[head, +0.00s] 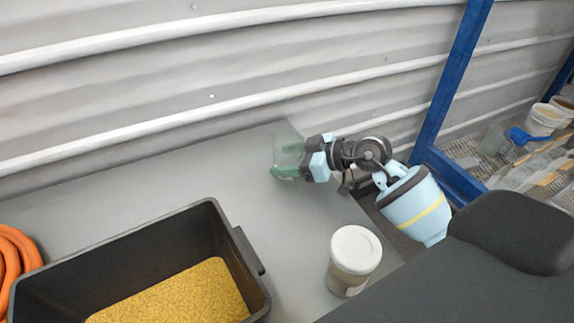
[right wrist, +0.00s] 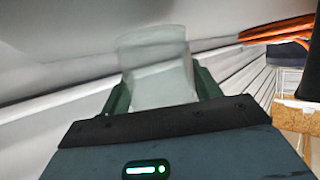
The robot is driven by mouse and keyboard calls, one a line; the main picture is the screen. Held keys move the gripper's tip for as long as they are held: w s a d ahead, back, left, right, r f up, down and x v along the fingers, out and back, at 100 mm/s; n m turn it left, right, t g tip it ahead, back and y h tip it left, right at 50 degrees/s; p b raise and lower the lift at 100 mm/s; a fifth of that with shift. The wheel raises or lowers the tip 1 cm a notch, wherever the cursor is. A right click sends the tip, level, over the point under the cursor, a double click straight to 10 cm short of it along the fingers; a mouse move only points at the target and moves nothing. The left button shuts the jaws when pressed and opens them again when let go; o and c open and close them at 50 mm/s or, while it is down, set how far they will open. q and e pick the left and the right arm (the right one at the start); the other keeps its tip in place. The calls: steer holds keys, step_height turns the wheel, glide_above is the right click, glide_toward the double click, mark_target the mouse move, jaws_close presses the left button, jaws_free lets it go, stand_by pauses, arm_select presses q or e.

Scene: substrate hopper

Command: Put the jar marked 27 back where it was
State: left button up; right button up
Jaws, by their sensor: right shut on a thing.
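My right gripper (head: 300,165) reaches over the far right part of the grey table and is shut on a clear, see-through jar (head: 287,145). In the right wrist view the jar (right wrist: 158,72) sits between the two green fingers of the gripper (right wrist: 163,95). The jar looks empty, and no number can be read on it. A second jar (head: 350,272) with a white lid and pale contents stands upright on the table, nearer to me; its marking cannot be read either. I cannot tell whether the held jar touches the table. My left gripper is out of view.
A black bin (head: 253,262) with yellow grains (head: 180,295) stands at the front left. An orange hose (head: 14,262) lies at the left edge. A corrugated wall (head: 150,75) runs behind the table (head: 130,190). A blue post (head: 450,85) and a shelf with tubs (head: 545,118) are at the right.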

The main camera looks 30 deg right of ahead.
step_height(320, 180, down, 2)
steer(key=shift+r, duration=0.1)
steer(key=o, duration=1.3)
steer(key=shift+o, duration=0.2)
steer(key=v, duration=1.2)
steer(key=shift+s, duration=0.1)
